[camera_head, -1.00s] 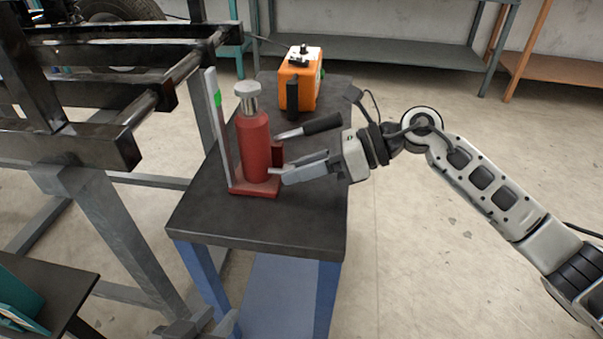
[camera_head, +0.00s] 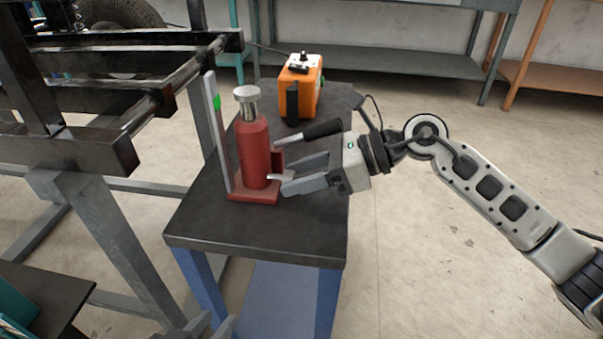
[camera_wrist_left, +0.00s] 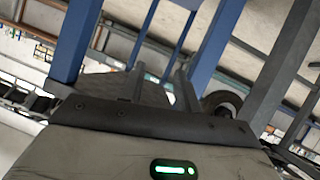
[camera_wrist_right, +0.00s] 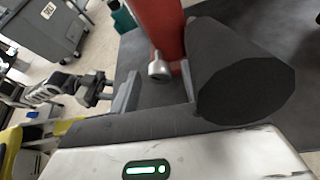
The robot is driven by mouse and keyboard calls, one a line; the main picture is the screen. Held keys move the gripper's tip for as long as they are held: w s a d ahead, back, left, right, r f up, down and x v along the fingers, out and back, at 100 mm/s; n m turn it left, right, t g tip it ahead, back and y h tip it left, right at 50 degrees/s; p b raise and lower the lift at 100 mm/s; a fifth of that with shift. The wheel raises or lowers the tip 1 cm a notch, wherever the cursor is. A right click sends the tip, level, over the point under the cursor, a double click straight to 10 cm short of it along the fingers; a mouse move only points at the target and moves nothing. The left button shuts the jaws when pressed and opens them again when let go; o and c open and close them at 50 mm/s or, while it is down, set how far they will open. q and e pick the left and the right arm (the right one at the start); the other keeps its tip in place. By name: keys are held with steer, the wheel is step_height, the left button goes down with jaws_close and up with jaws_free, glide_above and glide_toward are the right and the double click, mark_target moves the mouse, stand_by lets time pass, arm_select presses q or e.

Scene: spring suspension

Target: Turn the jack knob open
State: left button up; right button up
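The red bottle jack (camera_head: 254,153) stands upright on the dark cart top, with a silver ram on top. Its small silver knob (camera_head: 273,177) sticks out low on the right side; the knob also shows in the right wrist view (camera_wrist_right: 159,68). My right gripper (camera_head: 286,176) is open beside the jack, its fingers spread either side of the knob's end; I see no contact. The jack's black-gripped handle (camera_head: 318,130) passes just above the fingers. My left gripper (camera_wrist_left: 160,84) shows open and empty in the left wrist view, away from the jack.
An orange box (camera_head: 299,88) stands at the back of the cart (camera_head: 215,223). A grey upright plate with a green mark (camera_head: 217,110) rises beside the jack. A dark metal frame (camera_head: 80,150) stands close on the left. The floor right of the cart is open.

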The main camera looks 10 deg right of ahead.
stand_by(0.3)
steer(key=v, duration=1.6)
steer(key=shift+p, duration=0.45)
steer(key=shift+a, duration=0.1)
